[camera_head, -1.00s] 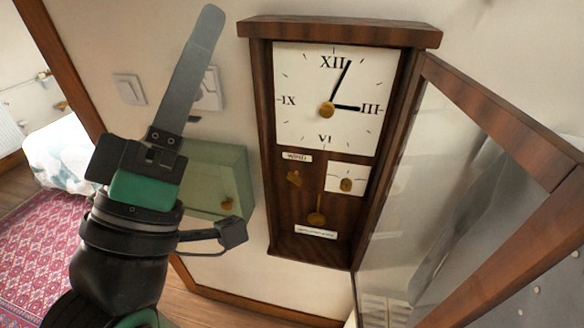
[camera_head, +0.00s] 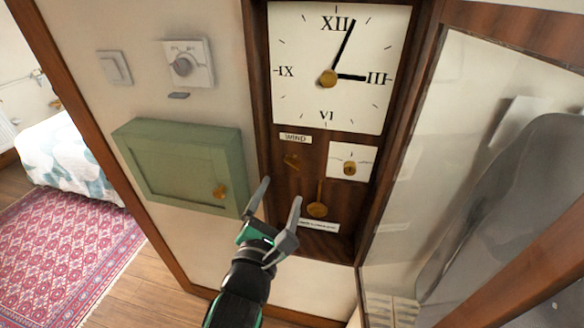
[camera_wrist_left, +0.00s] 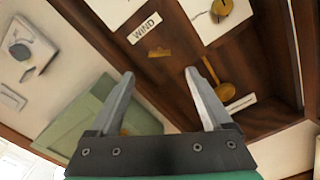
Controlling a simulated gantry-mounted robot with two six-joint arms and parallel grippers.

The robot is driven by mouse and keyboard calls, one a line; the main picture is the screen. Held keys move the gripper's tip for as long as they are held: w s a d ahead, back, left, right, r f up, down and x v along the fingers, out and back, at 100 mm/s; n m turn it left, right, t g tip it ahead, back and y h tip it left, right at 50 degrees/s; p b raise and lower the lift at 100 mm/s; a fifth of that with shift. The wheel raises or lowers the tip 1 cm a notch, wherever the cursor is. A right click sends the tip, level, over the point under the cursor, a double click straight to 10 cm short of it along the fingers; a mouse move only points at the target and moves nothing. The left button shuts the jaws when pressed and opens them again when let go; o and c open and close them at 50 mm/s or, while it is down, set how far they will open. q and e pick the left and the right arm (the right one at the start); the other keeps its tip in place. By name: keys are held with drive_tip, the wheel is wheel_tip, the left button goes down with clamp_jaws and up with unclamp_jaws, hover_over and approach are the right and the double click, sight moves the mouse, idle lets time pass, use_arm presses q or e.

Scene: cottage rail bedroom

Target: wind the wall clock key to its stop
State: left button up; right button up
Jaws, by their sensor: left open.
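The wall clock's wooden case (camera_head: 257,100) stands open, its white dial (camera_head: 300,50) in the upper part. The brass winding key (camera_head: 292,161) sits under the "WIND" label (camera_head: 295,138). It also shows in the left wrist view (camera_wrist_left: 159,53), beyond the fingertips. A brass pendulum (camera_head: 317,209) hangs to its lower right. My left gripper (camera_head: 281,190) is open and empty, just below the key and apart from it. In the left wrist view its two fingers (camera_wrist_left: 160,78) are spread, with the key between and beyond their tips. My right gripper is not in view.
The glazed clock door (camera_head: 480,140) is swung open to the right. A green wall cabinet (camera_head: 170,165) with a brass knob is left of the clock. A thermostat dial (camera_head: 187,64) and a light switch (camera_head: 114,68) are above it. A small white plate (camera_head: 340,152) is right of the key.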

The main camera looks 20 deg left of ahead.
sight(292, 163)
use_arm(q)
drive_tip(key=w, duration=0.3)
drive_tip(key=w+a, duration=0.1)
drive_tip(key=w, duration=0.6)
drive_tip(key=shift+a+r, duration=0.1)
drive_tip(key=shift+a, duration=0.25)
drive_tip(key=shift+w, duration=0.5)
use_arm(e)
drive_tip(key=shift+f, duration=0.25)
use_arm(q)
clamp_jaws()
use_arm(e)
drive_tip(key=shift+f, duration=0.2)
